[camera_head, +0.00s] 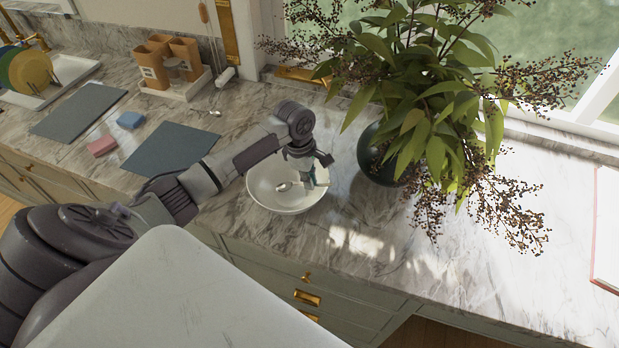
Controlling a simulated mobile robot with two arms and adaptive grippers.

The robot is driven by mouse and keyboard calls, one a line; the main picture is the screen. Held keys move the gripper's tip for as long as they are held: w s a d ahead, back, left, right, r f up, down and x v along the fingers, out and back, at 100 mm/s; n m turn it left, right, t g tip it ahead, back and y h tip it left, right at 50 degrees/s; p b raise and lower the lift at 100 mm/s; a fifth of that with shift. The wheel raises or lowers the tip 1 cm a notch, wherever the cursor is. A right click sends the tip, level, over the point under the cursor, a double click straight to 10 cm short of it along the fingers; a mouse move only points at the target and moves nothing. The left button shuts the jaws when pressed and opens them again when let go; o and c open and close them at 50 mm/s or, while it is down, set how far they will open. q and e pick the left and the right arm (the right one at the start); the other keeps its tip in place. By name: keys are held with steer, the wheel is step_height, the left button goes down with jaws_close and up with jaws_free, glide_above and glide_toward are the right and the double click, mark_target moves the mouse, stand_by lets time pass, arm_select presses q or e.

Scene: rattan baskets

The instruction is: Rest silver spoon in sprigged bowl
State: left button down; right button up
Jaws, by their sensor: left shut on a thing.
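A white bowl (287,201) stands on the marble counter near its front edge; I cannot make out a sprig pattern on it. My left gripper (314,182) is over the right part of the bowl, pointing down. It is shut on a silver spoon (286,186), whose bowl end points left across the inside of the bowl. I cannot tell whether the spoon touches the bowl. The gripper hides part of the spoon's handle. My right gripper is not in view.
A dark vase (373,158) with a large leafy plant stands close right of the bowl. Dark mats (168,148), pink (102,145) and blue (130,120) blocks, a dish rack (68,72) and a wooden holder (152,65) lie left. The counter's right part (540,262) has free room.

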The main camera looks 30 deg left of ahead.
arm_select(q)
steer(key=shift+f, duration=0.2)
steer(key=c, duration=1.2)
jaws_free()
steer(key=r, duration=0.4)
steer(key=a+r, duration=0.1)
steer(key=r, duration=0.3)
steer(key=s+r, duration=0.1)
steer(key=r, duration=0.2)
steer(key=shift+a+r, duration=0.3)
steer(key=shift+r, duration=0.1)
steer(key=shift+f, duration=0.1)
